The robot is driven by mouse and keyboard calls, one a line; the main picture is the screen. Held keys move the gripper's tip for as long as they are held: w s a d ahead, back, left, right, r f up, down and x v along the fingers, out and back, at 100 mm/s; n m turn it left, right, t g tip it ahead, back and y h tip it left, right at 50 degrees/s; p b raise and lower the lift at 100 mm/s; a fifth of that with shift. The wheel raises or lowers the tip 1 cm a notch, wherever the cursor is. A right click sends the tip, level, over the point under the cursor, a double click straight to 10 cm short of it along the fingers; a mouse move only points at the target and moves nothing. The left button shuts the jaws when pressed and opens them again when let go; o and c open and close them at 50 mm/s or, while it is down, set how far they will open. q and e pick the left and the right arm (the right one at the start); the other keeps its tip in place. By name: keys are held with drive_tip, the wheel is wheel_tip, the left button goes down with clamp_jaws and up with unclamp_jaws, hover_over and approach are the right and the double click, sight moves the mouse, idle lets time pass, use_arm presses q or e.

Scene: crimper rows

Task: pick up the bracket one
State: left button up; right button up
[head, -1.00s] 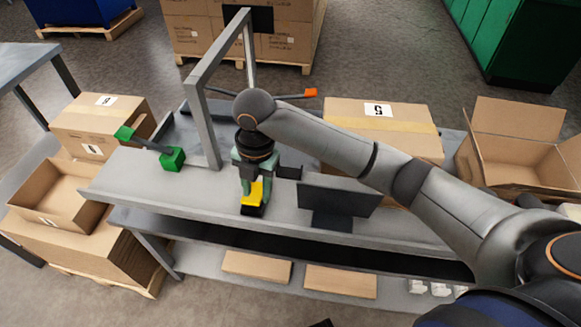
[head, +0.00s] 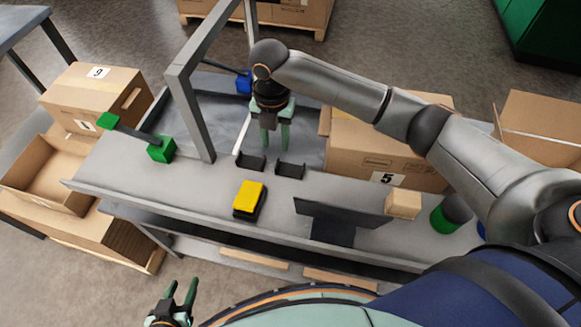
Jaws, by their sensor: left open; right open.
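Two small dark bracket-like pieces stand side by side on the grey bench, a left one (head: 250,163) and a right one (head: 290,170). I cannot tell which thing the task calls the bracket one. A yellow block on a black base (head: 249,199) sits in front of them. My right gripper (head: 275,150) points down, open and empty, just behind the gap between the dark pieces in the picture; its height is unclear. My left gripper (head: 181,290) is open and empty at the bottom left, off the bench.
A grey frame (head: 183,100) rises from the bench. A green lever device (head: 161,149) stands left, a blue one (head: 243,82) behind. A dark panel (head: 330,222), a small tan block (head: 403,204), a green cylinder (head: 445,218) and a carton (head: 375,150) occupy the right.

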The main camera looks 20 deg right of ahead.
sight(277, 163)
drive_tip(key=shift+s+f, duration=0.2)
drive_tip(key=shift+f, duration=3.4)
drive_tip(key=shift+c, duration=0.3)
clamp_jaws()
